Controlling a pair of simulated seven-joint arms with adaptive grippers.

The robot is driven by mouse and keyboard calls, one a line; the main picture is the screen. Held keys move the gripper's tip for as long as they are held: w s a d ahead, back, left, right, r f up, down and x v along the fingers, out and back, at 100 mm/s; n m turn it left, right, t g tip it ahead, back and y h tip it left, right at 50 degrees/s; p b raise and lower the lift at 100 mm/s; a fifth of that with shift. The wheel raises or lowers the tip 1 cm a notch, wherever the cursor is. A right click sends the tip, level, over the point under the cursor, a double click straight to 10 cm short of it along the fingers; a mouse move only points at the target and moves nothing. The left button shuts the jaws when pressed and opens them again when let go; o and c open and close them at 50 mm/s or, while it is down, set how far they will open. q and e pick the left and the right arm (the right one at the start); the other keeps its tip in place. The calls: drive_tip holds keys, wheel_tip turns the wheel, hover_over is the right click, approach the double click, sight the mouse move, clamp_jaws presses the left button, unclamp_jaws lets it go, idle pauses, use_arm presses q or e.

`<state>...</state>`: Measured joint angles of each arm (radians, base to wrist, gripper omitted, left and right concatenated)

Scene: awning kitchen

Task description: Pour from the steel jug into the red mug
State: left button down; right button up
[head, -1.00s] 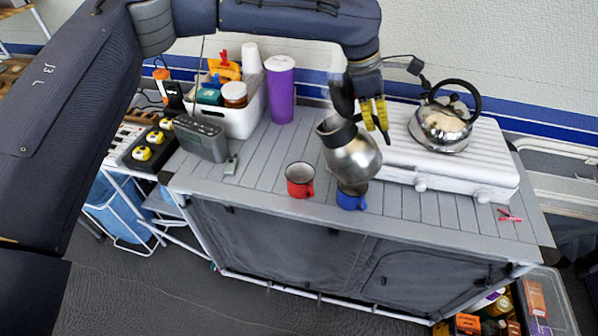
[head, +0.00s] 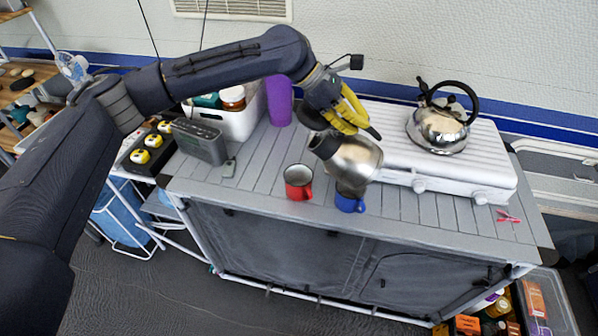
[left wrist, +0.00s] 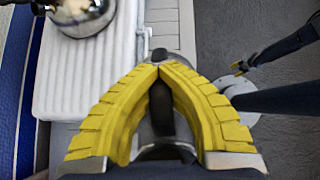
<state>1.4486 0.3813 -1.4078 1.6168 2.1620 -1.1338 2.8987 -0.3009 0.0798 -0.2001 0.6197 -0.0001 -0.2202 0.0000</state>
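The steel jug (head: 354,163) is tilted, its dark mouth facing left and a little up, above the tabletop. My left gripper (head: 352,115) is shut on the jug's black handle; in the left wrist view the yellow fingers meet around the handle (left wrist: 162,108). The red mug (head: 298,184) stands upright on the table, left of and below the jug's mouth, apart from it. A blue mug (head: 349,203) stands just below the jug, its top partly hidden by it. No stream shows. What seems to be my right gripper (left wrist: 238,67) is small at the right of the left wrist view.
A white stove (head: 440,165) with a steel kettle (head: 440,127) stands right of the jug. A purple cup (head: 279,100), a white bin (head: 236,122) and a grey radio (head: 199,141) stand at the back left. A red peg (head: 508,217) lies at the right. The front left tabletop is clear.

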sight(329, 128)
use_arm(q)
drive_tip(key=shift+w+a+r+h+b, duration=0.15)
drive_tip(key=shift+a+h+b, duration=0.2)
drive_tip(key=shift+a+h, duration=0.5)
drive_tip(key=shift+w+a+h+b, duration=0.1)
drive_tip(key=shift+a+h+b, duration=0.25)
drive_tip(key=shift+a+h, duration=0.45)
drive_tip(key=shift+w+a+f+h+b, duration=0.1)
drive_tip(key=shift+a+f+h+b, duration=0.05)
drive_tip(key=shift+a+f+h, duration=0.35)
drive_tip(key=shift+a+f+h+b, duration=0.2)
drive_tip(key=shift+a+h, duration=0.15)
drive_tip(key=shift+a, duration=0.2)
drive_tip(key=shift+w+a+f+h+b, duration=0.1)
drive_tip(key=shift+a+f+h, duration=0.3)
drive_tip(key=shift+a, duration=0.15)
drive_tip(key=shift+d, duration=0.15)
drive_tip(key=shift+s+d, duration=0.1)
drive_tip(key=shift+d, duration=0.15)
drive_tip(key=shift+a+f+h, duration=0.2)
drive_tip(key=shift+a+h, duration=0.1)
drive_tip(key=shift+h, duration=0.3)
idle(0.4)
